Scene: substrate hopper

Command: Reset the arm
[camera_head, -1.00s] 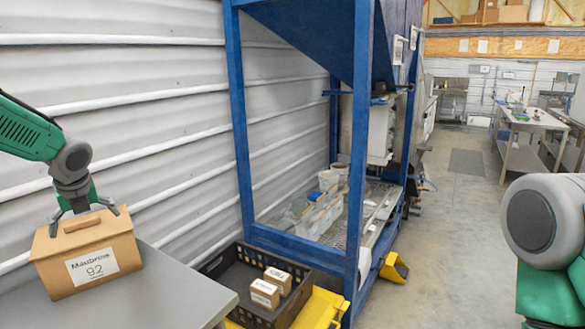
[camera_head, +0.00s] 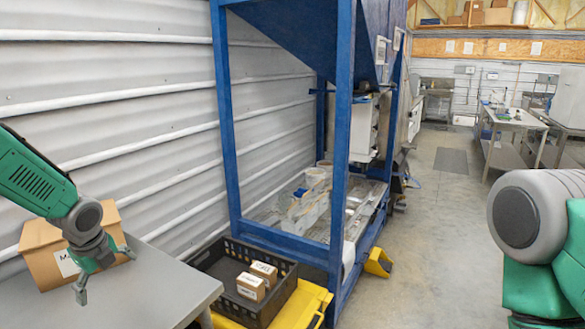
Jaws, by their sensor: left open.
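My left gripper (camera_head: 106,270) is open and empty. It hangs over the grey table, in front of the cardboard box (camera_head: 42,262), and hides part of the box's label. The box stands on the table at the left, by the wall. My left arm comes in from the left edge. My right arm shows at the right edge as a grey joint and green links, and its gripper is out of the picture.
The grey table (camera_head: 165,291) is bare to the right of the box. A black crate (camera_head: 207,262) with two small boxes (camera_head: 257,279) sits on a yellow base (camera_head: 304,303). The blue hopper frame (camera_head: 340,150) stands behind it.

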